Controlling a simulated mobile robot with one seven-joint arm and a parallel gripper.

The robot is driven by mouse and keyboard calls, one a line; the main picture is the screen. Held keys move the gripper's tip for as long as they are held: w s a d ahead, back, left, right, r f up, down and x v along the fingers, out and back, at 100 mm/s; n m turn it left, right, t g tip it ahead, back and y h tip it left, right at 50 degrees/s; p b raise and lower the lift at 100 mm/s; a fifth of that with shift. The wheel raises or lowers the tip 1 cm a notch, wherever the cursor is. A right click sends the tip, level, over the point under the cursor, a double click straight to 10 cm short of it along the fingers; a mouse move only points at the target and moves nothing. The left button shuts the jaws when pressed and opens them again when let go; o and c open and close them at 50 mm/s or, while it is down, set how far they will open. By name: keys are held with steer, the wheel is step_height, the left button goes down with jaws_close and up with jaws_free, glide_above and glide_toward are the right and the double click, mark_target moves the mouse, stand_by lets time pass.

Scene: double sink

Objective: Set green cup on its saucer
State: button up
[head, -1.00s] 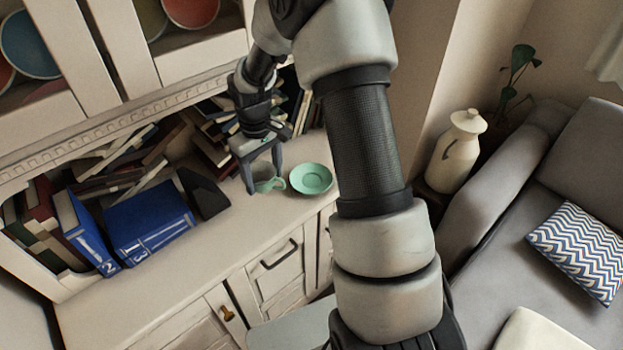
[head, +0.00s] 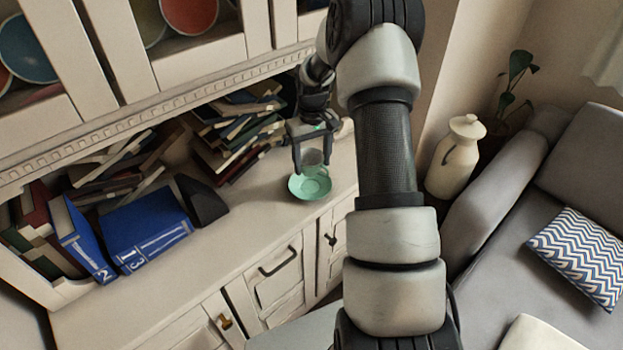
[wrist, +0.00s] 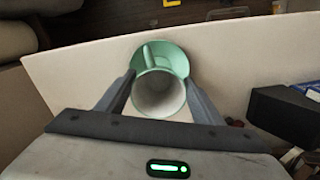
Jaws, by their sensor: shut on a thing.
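The green saucer (head: 310,188) lies on the pale cabinet top near its front edge. It also shows in the wrist view (wrist: 175,58), partly covered by the cup. My gripper (head: 312,168) is shut on the green cup (head: 312,157), which is partly hidden between the fingers in the head view. In the wrist view the cup (wrist: 158,95) shows its open mouth and pale inside, with its handle pointing toward the saucer. The cup overlaps the saucer's back edge in the picture. I cannot tell its height above the saucer or whether they touch.
Stacked books (head: 235,135) and a dark block-shaped object (head: 203,200) stand left of my gripper. Blue binders (head: 147,230) are farther left. Glass-fronted cupboard doors (head: 195,55) rise behind.

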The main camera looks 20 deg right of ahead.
mark_target(312, 176)
steer(key=shift+f, duration=2.85)
steer(key=shift+f, duration=0.35)
steer(key=o, duration=1.1)
steer(key=shift+r, duration=0.15)
